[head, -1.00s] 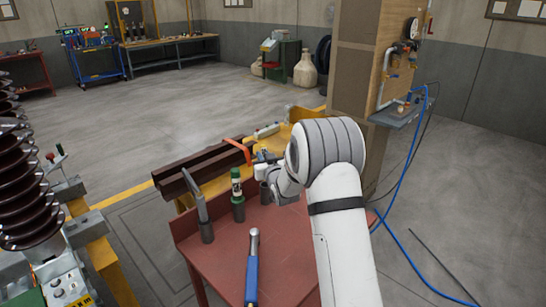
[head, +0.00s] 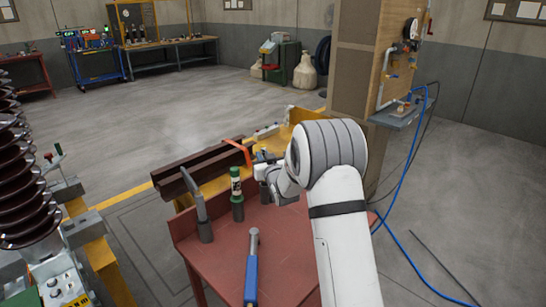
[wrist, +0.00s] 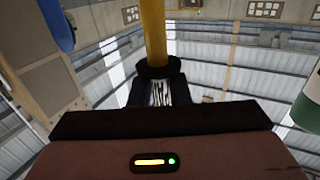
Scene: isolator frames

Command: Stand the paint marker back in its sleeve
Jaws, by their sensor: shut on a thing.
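The paint marker (wrist: 153,35) is a yellow rod with a black collar, standing up between my fingers in the wrist view. My gripper (wrist: 157,92) is shut on it. A small yellow patch (head: 263,150) above my gripper looks like the marker's top. The marker's lower end is hidden by my gripper. A dark sleeve below my gripper is hard to make out.
A grey tool (head: 198,200) stands in a dark sleeve left of the bottle. Dark steel beams (head: 205,165) lie behind the table. The bottle's green edge (wrist: 308,105) is close on the right in the wrist view.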

